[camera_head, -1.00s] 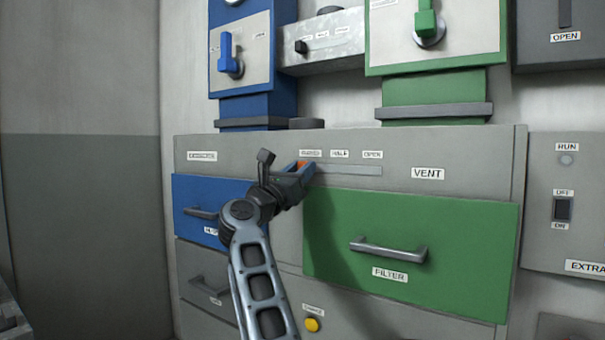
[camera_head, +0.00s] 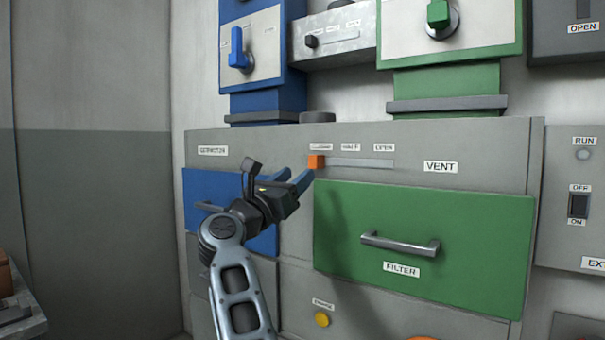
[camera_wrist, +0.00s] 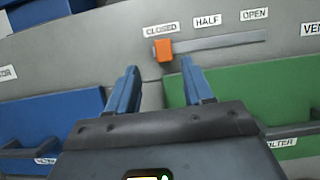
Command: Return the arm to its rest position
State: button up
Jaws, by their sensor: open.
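My gripper (camera_head: 293,179) is open and empty in front of the grey panel. In the wrist view its two blue fingers (camera_wrist: 160,83) stand apart, with nothing between them. The orange vent slider knob (camera_head: 316,162) sits at the left end of its slot, and it also shows in the wrist view (camera_wrist: 163,50) under the CLOSED label. The knob is just beyond the fingertips and apart from them.
The green FILTER drawer (camera_head: 420,225) with its metal handle is to the right of my gripper. A blue drawer (camera_head: 228,188) lies partly behind my arm. A yellow button (camera_head: 321,319) is below. Blue (camera_head: 240,62) and green (camera_head: 438,14) levers are above.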

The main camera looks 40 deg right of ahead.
jog(key=shift+s+a+f, duration=0.2)
jog(key=shift+a, duration=0.25)
jog(key=s+a+f+n+t+y+p, duration=0.1)
jog(key=s+a+f+n+t+y, duration=0.2)
jog(key=s+f+n+t+y, duration=0.75)
jog(key=s+a+f+n+t+y+p, duration=0.25)
jog(key=s+f+n+t, duration=0.25)
jog(key=s+f+n, duration=1.2)
jog(key=s+a+n+g+y+p, duration=0.1)
jog(key=s+a+n+g+y, duration=0.3)
jog(key=s+n, duration=0.7)
jog(key=s+a+n+g+y+p, duration=0.1)
jog(key=s+a+n+g+y, duration=0.3)
jog(key=s+n, duration=0.7)
jog(key=s+a, duration=0.1)
jog(key=s, duration=0.3)
jog(key=shift+s+f, duration=0.25)
jog(key=shift+s, duration=0.1)
jog(key=shift+n, duration=0.25)
